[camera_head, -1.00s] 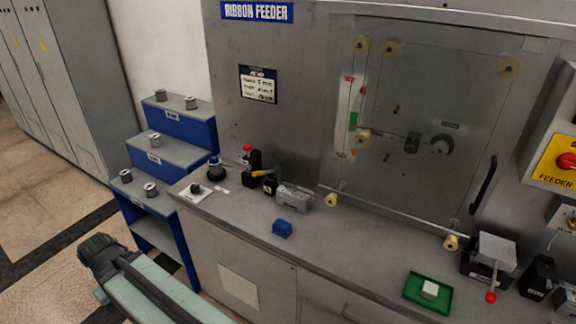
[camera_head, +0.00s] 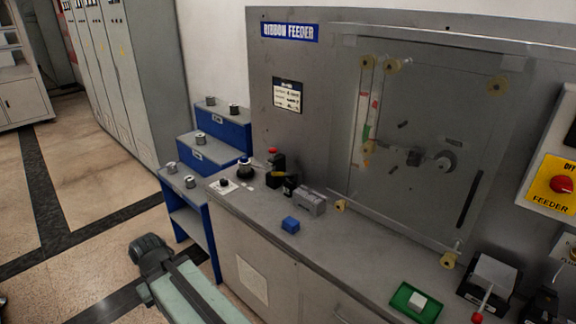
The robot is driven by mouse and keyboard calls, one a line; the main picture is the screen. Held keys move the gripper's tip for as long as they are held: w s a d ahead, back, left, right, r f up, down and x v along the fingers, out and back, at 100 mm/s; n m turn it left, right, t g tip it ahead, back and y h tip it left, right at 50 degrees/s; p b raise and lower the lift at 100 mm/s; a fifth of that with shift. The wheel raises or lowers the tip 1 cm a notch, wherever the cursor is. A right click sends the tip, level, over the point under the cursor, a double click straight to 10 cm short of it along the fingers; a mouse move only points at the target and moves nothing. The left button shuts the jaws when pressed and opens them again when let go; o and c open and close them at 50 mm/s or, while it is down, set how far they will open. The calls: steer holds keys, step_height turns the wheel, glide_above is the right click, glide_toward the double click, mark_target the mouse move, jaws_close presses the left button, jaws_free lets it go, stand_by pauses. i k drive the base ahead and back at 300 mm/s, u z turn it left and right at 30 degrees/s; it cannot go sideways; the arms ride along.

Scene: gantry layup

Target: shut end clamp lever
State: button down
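Two levers show, and no readable label tells which is the end clamp lever. One is a pale lever (camera_head: 485,298) with a red tip, hanging down in front of a grey and black block (camera_head: 493,276) at the lower right of the bench. The other is a short yellow lever (camera_head: 283,175) on a black fixture (camera_head: 276,163) at the left end of the bench, beside a grey block (camera_head: 311,202). My arm (camera_head: 185,285) shows at the lower left, off the bench front. My gripper is not in view.
A glazed feeder panel (camera_head: 425,140) stands behind. Blue steps (camera_head: 214,152) with several spools are at left. Floor (camera_head: 100,190) is open further left.

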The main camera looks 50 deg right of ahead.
mark_target(275, 174)
steer(key=u, duration=0.1)
steer(key=i, duration=0.95)
steer(key=z, duration=0.1)
